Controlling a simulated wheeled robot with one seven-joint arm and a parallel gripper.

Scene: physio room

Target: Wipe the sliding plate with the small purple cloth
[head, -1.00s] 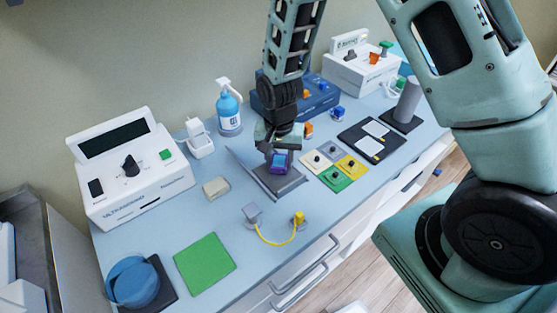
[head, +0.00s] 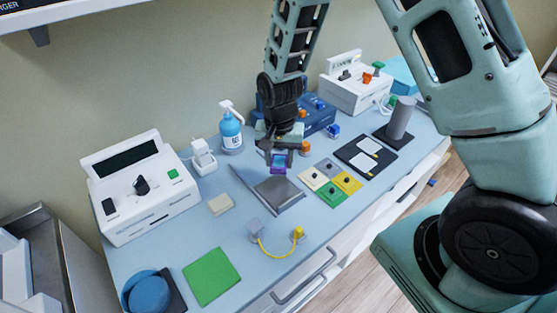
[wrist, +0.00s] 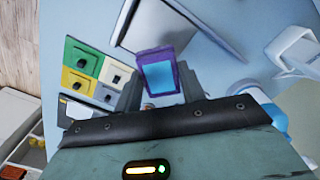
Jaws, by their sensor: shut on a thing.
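The sliding plate is a flat grey plate (head: 280,194) with a raised rim on its left, lying on the blue-grey worktop. My gripper (head: 279,159) is shut on the small purple cloth (head: 280,168), a block-like piece with a blue face. It is at the plate's back edge; I cannot tell whether the cloth touches anything. In the wrist view the cloth (wrist: 159,73) sits between my fingertips, and the plate (wrist: 155,28) lies just beyond it. My gripper hides part of the area behind the plate.
White, yellow, green and grey square tiles (head: 332,183) lie right of the plate. A cream block (head: 221,204) and a yellow-cord item (head: 275,252) are nearby. A green mat (head: 212,277) lies front left.

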